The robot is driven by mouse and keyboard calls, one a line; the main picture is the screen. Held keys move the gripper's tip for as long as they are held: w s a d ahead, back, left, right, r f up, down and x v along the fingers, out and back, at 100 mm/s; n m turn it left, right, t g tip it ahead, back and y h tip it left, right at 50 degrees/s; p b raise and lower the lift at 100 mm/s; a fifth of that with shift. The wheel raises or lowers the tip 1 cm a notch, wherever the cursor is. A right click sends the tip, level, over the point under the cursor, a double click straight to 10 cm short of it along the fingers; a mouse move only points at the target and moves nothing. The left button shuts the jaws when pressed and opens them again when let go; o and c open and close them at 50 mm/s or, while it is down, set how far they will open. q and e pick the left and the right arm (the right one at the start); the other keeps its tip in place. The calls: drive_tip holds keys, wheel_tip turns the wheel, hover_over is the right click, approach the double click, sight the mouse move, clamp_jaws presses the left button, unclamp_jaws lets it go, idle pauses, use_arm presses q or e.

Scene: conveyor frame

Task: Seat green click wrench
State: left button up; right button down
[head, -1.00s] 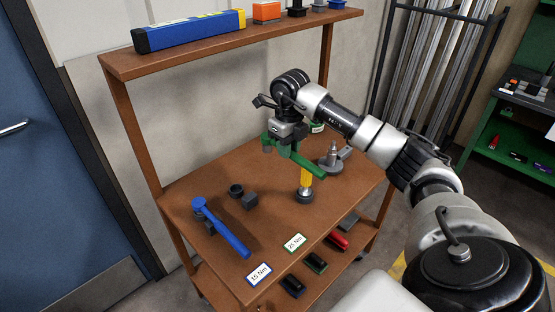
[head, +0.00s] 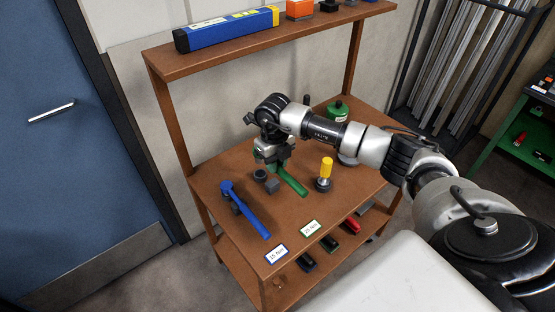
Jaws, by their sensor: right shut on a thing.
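My right gripper (head: 272,162) is shut on the green click wrench (head: 291,180) near its head end, over the brown bench top. The wrench's handle slants down to the right, toward the front edge. A dark round holder (head: 260,176) and a dark block (head: 272,187) stand just left of and below the wrench. I cannot tell whether the wrench touches them. The blue wrench (head: 245,210) lies to the left on its own dark supports. A green-bordered 25 Nm label (head: 310,229) lies at the front edge. My left gripper is not in view.
A yellow-handled tool (head: 327,168) stands upright on a dark base right of the wrench. A green round canister (head: 338,111) stands at the back. A blue-bordered 15 Nm label (head: 277,254) lies at the front. The upper shelf (head: 220,60) holds a blue case (head: 228,30).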

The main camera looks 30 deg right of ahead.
drive_tip(key=shift+f+b, duration=1.65)
drive_tip(key=shift+f, duration=0.5)
drive_tip(key=shift+f, duration=0.25)
drive_tip(key=shift+f+b, duration=1.1)
drive_tip(key=shift+f, duration=0.05)
drive_tip(key=shift+f, duration=0.15)
drive_tip(key=c, duration=0.9)
unclamp_jaws()
drive_tip(key=shift+o, duration=0.2)
drive_tip(key=r, duration=0.5)
drive_tip(key=r+b, duration=0.1)
drive_tip(key=r, duration=0.5)
drive_tip(key=shift+w+b, duration=0.2)
drive_tip(key=shift+b, duration=0.1)
